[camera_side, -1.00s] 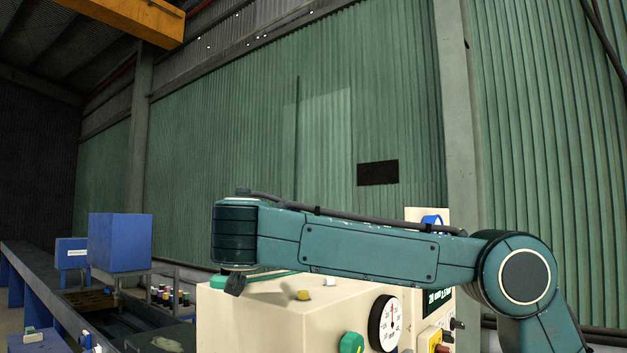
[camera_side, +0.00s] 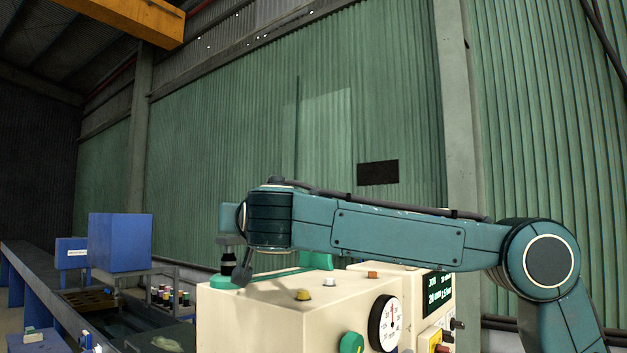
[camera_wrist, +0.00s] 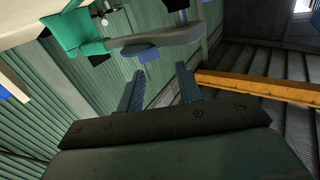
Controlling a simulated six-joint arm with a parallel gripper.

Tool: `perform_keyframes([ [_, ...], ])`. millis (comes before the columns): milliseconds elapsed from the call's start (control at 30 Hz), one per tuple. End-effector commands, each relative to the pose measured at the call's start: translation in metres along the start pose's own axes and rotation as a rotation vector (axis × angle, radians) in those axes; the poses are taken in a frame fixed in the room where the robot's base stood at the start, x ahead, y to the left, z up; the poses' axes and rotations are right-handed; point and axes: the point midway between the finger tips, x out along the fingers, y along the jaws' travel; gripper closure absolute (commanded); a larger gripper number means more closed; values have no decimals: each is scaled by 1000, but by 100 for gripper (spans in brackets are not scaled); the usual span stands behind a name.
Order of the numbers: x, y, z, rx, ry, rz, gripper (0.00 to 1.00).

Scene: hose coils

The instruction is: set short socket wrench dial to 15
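A round white dial (camera_side: 390,323) with dark rim, printed marks and a red pointer is on the front of the cream machine (camera_side: 250,326). Its numbers are too small to read. I cannot identify a short socket wrench for certain. My gripper is at the left end of my arm in the side view, above the machine's left part, its fingers mostly hidden there. In the wrist view my gripper (camera_wrist: 160,87) has two fingers apart with nothing between them. A grey rounded part (camera_wrist: 168,36) with a blue knob (camera_wrist: 140,52) lies beyond the fingertips.
A green knob (camera_side: 351,343) sits beside the dial. A lit display (camera_side: 438,289) and coloured buttons are at the machine's right. Yellow (camera_side: 303,294) and orange (camera_side: 372,274) buttons stand on top. A blue box (camera_side: 120,242) stands left.

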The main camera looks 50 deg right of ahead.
Motion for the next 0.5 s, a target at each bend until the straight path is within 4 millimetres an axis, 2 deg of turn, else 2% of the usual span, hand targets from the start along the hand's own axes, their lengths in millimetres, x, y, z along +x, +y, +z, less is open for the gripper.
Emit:
perform_keyframes([
  [200, 13, 2, -6, 35, -46, -138, 64],
  [500, 12, 4, -11, 64, -107, -317, 64],
])
